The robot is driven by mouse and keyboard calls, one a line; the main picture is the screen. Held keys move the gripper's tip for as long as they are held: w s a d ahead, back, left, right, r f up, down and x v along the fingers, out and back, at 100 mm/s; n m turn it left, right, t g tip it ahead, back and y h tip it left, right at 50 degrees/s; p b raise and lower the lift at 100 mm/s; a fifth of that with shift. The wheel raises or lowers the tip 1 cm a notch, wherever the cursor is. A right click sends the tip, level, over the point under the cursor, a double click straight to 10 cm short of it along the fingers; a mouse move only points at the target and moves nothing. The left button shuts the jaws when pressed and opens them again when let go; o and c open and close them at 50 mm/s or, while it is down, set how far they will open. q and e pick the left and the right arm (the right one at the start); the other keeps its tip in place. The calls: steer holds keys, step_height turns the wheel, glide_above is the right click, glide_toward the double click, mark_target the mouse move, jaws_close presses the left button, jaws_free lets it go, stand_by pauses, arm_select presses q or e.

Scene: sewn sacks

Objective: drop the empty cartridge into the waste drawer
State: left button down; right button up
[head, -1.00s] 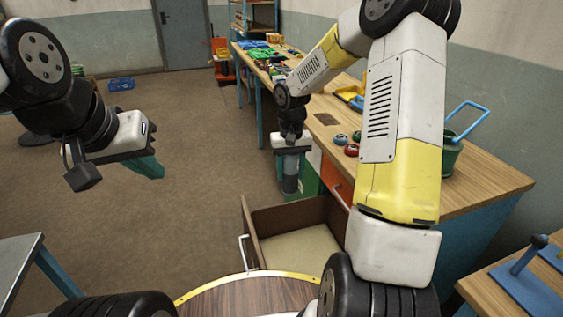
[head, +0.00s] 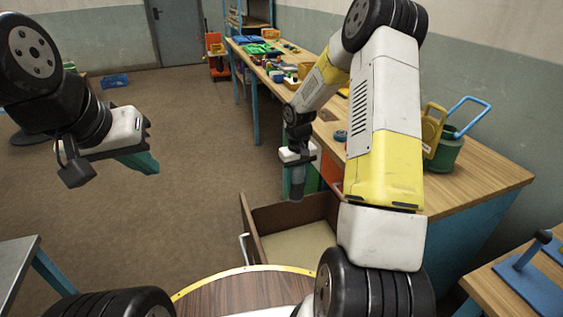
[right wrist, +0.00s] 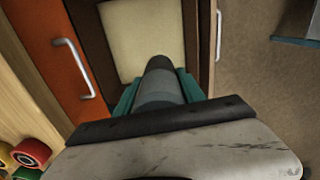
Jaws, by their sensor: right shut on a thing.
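The empty cartridge (head: 297,188) is a dark grey cylinder held upright in my right gripper (head: 298,172). In the right wrist view the cartridge (right wrist: 160,88) sits between the teal fingers of the gripper (right wrist: 160,100), its far end pointing toward the drawer. The waste drawer (head: 252,238) is pulled open, with brown walls, a pale floor and a light handle. The bare drawer floor also shows in the right wrist view (right wrist: 140,30). The cartridge appears above the rear part of the drawer, apart from it. My left gripper (head: 142,163) hangs over the floor at left, away from these things; its finger gap is unclear.
An orange drawer front with a handle (right wrist: 72,65) is beside the open drawer.

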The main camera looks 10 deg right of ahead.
steer(key=d+f+n, duration=0.2)
steer(key=d+f, duration=0.2)
steer(key=f, duration=0.5)
steer(key=d+f+n, duration=0.2)
steer(key=d+f, duration=0.2)
steer(key=f, duration=0.6)
steer(key=shift+d+f+n, duration=0.3)
steer(key=shift+d, duration=0.1)
steer(key=o, duration=1.4)
steer(key=shift+o, duration=0.2)
step_height(320, 180, up, 8)
